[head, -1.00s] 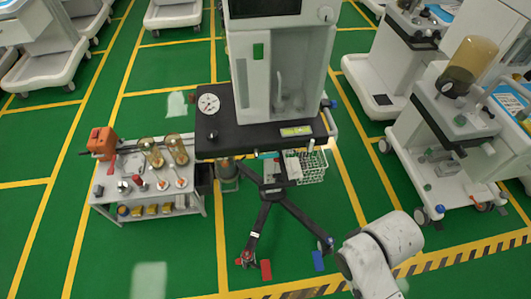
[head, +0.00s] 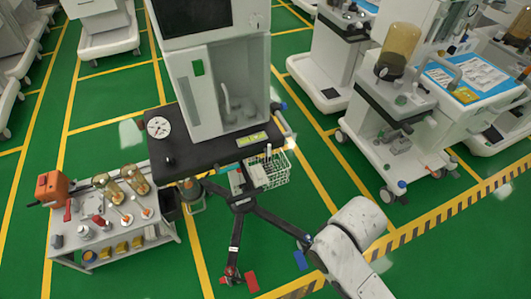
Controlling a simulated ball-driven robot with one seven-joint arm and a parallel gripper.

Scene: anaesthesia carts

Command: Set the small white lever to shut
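I cannot pick out the small white lever for certain. A tiny pale part (head: 430,121) sticks out at the front right of the cart with the amber canister (head: 399,52), but it is too small to tell whether it is a lever or how it is set. The nearer anaesthesia cart (head: 208,75) stands left of centre, with a round gauge and a small dark knob on its black top. My arm shows at the lower right, on the floor side of both carts. My gripper is out of the frame.
A low trolley (head: 70,258) with an orange box and jars stands at the lower left. A wire basket (head: 268,170) hangs by the nearer cart, above its dark splayed legs (head: 237,243). Green floor with yellow lines is clear between the two carts.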

